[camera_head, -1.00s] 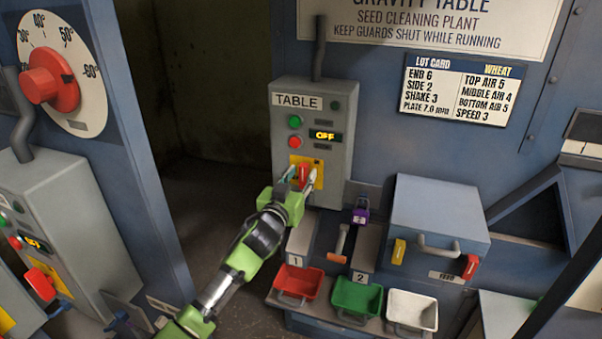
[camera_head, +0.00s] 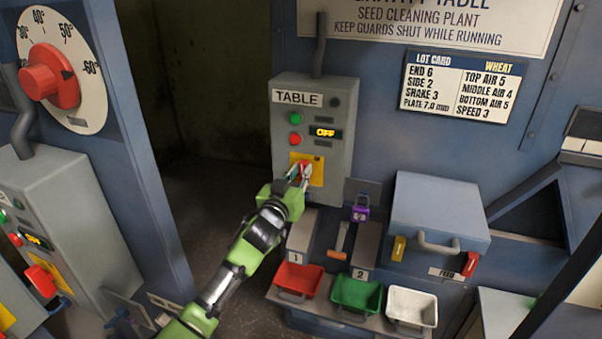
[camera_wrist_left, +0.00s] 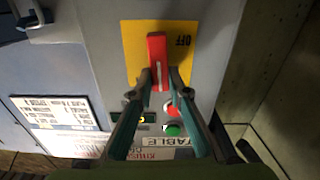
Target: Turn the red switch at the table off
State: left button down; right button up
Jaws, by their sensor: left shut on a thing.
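The grey TABLE control box (camera_head: 340,145) stands on the blue machine at the centre of the head view. Its red switch (camera_head: 304,164) sits on a yellow plate (camera_head: 318,173), and the small display (camera_head: 325,132) above reads OFF. My left gripper (camera_head: 299,174) is shut on the red switch. In the left wrist view the fingers (camera_wrist_left: 160,78) close on the lower part of the upright red handle (camera_wrist_left: 157,52). The word OFF is on the yellow plate (camera_wrist_left: 186,30) to the handle's right. My right gripper is in neither view.
Red (camera_head: 311,273), green (camera_head: 370,295) and white (camera_head: 425,306) bins stand below the box. A blue-grey feed box (camera_head: 440,207) is to their upper right. Another control box (camera_head: 60,215) with a red switch and a large dial (camera_head: 62,65) are at left.

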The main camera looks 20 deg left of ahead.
pick_arm(q)
jog(key=n, duration=0.4)
jog(key=shift+a+f, duration=0.15)
jog(key=shift+a, duration=0.1)
jog(key=n, duration=0.4)
jog(key=f+n, duration=0.1)
jog(key=n, duration=0.3)
jog(key=a+n, duration=0.1)
jog(key=n, duration=0.3)
jog(key=shift+a+f+n, duration=0.1)
jog(key=shift+f+n, duration=0.25)
jog(key=shift+n, duration=0.05)
jog(key=c, duration=1.9)
grip_release()
